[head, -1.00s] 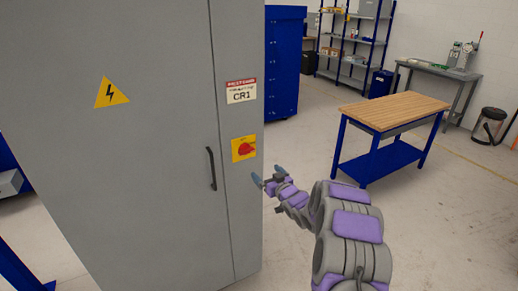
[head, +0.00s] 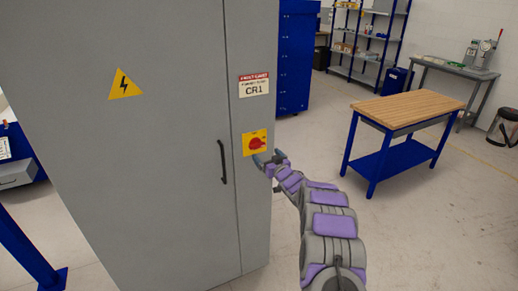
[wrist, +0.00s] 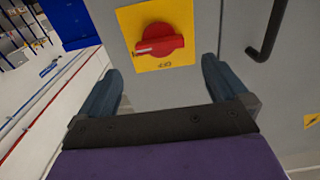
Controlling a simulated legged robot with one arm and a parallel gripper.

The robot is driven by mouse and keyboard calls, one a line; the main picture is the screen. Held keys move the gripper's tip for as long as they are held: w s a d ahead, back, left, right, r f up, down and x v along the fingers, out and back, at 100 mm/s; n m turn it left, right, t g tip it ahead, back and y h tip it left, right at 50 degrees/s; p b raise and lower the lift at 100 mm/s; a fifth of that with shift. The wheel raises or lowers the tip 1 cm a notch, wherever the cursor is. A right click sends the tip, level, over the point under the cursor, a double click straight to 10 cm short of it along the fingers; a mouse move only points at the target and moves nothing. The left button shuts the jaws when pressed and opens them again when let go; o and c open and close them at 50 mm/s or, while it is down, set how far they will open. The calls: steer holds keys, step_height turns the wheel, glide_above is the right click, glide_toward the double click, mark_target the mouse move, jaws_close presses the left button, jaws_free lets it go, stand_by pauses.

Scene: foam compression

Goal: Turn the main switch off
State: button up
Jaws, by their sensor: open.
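The main switch is a red rotary knob (head: 257,143) on a yellow plate (head: 247,152), mounted on the front of a tall grey cabinet (head: 180,200). In the wrist view the red knob (wrist: 160,40) lies just beyond my gripper, between the lines of its two fingers, with a pale mark at its left end. My gripper (head: 268,158) is open and empty, just below and right of the knob in the head view. In the wrist view its dark blue fingers (wrist: 160,80) are spread apart, and a gap to the knob shows.
A black door handle (head: 223,162) stands left of the switch.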

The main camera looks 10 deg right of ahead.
mark_target(259, 146)
steer(key=shift+x, duration=3.9)
steer(key=shift+w+f, duration=0.15)
steer(key=shift+c, duration=0.4)
steer(key=c, duration=0.9)
steer(key=shift+o, duration=0.2)
